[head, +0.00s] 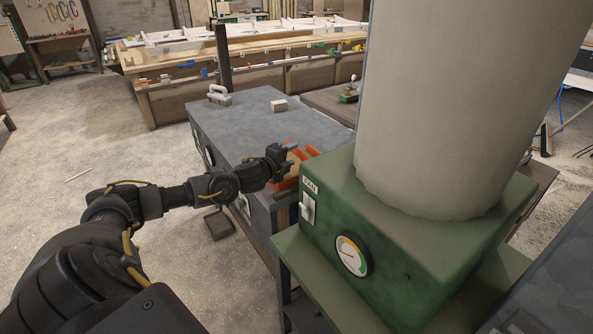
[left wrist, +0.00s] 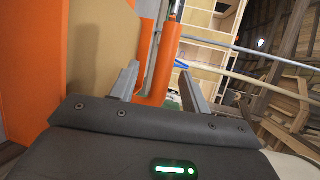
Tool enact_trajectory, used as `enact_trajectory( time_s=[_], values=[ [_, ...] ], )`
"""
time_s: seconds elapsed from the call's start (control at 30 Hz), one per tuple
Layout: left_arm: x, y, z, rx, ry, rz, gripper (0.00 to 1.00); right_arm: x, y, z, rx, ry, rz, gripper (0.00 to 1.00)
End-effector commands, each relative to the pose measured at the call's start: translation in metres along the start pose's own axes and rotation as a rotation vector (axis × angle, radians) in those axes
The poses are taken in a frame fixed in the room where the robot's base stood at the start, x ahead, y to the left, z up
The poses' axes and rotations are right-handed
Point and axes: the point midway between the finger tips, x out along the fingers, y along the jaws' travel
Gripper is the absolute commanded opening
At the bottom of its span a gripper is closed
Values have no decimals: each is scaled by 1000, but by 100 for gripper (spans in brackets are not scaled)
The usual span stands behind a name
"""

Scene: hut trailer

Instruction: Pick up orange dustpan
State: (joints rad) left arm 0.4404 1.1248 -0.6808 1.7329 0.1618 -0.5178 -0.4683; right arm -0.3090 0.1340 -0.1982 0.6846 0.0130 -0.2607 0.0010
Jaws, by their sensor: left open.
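The orange dustpan (head: 285,183) lies on the grey cabinet top, close to the green machine, partly hidden behind my left gripper. In the left wrist view its orange parts (left wrist: 157,65) fill the left and middle, close up. My left gripper (head: 281,161) is right at the dustpan in the head view. In the left wrist view the two fingers of the left gripper (left wrist: 160,85) stand apart, with an upright orange part showing between them or just beyond. I cannot tell whether they touch it. My right gripper is not in view.
The green machine (head: 333,237) with a gauge and a large pale cylinder stands right of the dustpan. A white-handled brush (head: 219,95) and a small block (head: 279,105) lie on the grey cabinet top (head: 240,128), which is otherwise mostly bare. A long wooden bench (head: 300,75) stands behind.

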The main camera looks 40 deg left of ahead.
Motion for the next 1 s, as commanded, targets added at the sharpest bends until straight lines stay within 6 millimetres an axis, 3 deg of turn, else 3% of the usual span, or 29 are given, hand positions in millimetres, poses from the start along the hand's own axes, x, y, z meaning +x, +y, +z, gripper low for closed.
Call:
enact_trajectory(
  time_s=[0.23,0.43,0.5,0.63,0.9,1.0],
  values=[
    [8,0,1,-2,-2,-1,47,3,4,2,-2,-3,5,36],
    [37,-2,-1,-2,-3,-3,47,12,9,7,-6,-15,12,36],
    [43,-2,0,-2,-3,-2,47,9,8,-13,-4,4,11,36],
    [52,-2,0,-1,-4,0,47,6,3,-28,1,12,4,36],
    [54,-4,0,0,-3,1,47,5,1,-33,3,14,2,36],
    [54,-4,0,0,-3,1,36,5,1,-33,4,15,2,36]
  ],
)
